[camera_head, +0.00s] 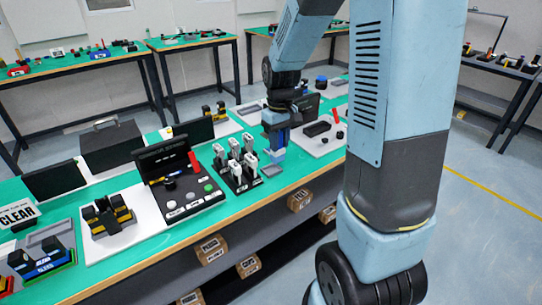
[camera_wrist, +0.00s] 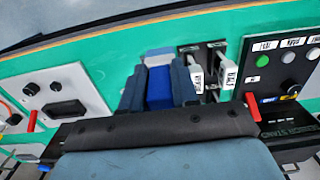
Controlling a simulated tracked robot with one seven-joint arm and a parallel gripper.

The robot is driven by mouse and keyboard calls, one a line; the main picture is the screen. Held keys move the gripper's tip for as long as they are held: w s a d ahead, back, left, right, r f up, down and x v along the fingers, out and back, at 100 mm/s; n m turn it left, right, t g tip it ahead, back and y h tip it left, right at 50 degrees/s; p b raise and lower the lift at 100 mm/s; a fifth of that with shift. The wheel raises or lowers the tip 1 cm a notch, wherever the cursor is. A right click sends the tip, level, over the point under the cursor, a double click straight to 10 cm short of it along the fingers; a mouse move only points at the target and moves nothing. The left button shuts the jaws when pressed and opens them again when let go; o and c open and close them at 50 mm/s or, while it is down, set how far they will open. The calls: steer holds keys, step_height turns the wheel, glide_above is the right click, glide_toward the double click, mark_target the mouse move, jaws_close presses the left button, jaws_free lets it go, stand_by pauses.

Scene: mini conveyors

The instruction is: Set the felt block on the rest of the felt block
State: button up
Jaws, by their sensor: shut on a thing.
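My gripper (camera_head: 276,143) is shut on the felt block, a blue block with a pale grey-blue end. The block (camera_head: 277,154) points down in the head view, low over the green bench. In the wrist view the block (camera_wrist: 159,86) sits between the two fingers of my gripper (camera_wrist: 159,75). A small flat grey tray (camera_head: 271,171), which looks like the rest, lies on the bench just below and in front of the block. I cannot tell whether the block touches anything beneath it. The tray is not clearly seen in the wrist view.
A black rack of upright white-labelled pieces (camera_head: 237,165) stands close left of my gripper. Farther left is an open black case with knobs (camera_head: 178,187). A white panel with a black handle (camera_head: 318,129) lies to the right. The bench's wooden front edge (camera_head: 240,203) is near.

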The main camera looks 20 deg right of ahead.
steer(key=shift+w+d+f, duration=0.1)
steer(key=shift+w+f, duration=1.05)
steer(key=shift+f, duration=0.5)
steer(key=shift+w+d+f, duration=0.1)
steer(key=shift+w+f, duration=1)
steer(key=shift+f, duration=0.5)
steer(key=shift+w+f, duration=1.15)
steer(key=shift+f, duration=0.5)
steer(key=o, duration=0.9)
steer(key=shift+f, duration=0.1)
steer(key=shift+o, duration=0.2)
